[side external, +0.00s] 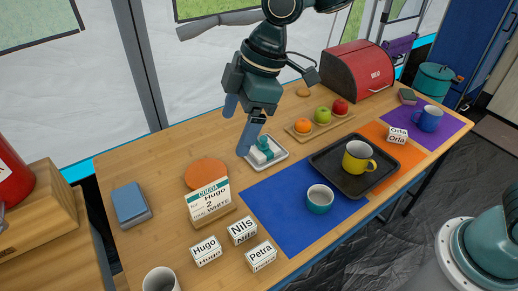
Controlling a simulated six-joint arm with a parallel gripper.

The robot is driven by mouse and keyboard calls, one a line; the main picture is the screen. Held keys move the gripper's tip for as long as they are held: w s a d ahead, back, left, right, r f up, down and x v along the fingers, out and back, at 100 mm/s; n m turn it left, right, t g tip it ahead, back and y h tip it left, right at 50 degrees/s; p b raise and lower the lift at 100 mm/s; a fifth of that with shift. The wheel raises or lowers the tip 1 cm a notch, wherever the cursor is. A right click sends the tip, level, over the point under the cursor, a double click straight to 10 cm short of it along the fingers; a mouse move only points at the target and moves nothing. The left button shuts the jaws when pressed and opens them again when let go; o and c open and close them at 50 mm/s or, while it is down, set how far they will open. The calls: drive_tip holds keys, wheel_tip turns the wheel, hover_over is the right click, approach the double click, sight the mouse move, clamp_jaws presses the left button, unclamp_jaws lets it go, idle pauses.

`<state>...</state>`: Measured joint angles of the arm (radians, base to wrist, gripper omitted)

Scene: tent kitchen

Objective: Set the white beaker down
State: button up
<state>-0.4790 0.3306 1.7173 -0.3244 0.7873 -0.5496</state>
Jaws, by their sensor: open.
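A white beaker (161,280) stands at the bottom edge of the side external view, partly cut off, on the near part of the wooden table. My gripper (239,128) is open and empty, pointing down over the middle of the table. It is well apart from the beaker, up and to the right of it in the picture. One fingertip shows close to a small white dish (282,163) with a white and teal item (264,151); I cannot tell whether it touches.
A blue mat (275,219) holds a teal cup (320,199). A black tray (335,178) carries a yellow mug (358,156). Name blocks for Hugo (206,250), Nils (242,230) and Petra (261,256) stand near a cocoa card (209,201). Bare wood lies left of an orange disc (206,173).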

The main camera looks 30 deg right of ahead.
drive_tip(key=s+d+r+m+t, duration=0.1)
drive_tip(key=s+d+r+m, duration=0.15)
drive_tip(key=d, duration=0.25)
drive_tip(key=s+d+r+m+t, duration=0.1)
drive_tip(key=d+r+m, duration=0.15)
drive_tip(key=d, duration=0.25)
drive_tip(key=s+d+m+t+h, duration=0.2)
drive_tip(key=s+d+m, duration=0.7)
drive_tip(key=s+d, duration=0.9)
drive_tip(key=shift+s+d+m+h, duration=0.15)
drive_tip(key=shift+s+m+h, duration=0.35)
drive_tip(key=shift+h, duration=0.4)
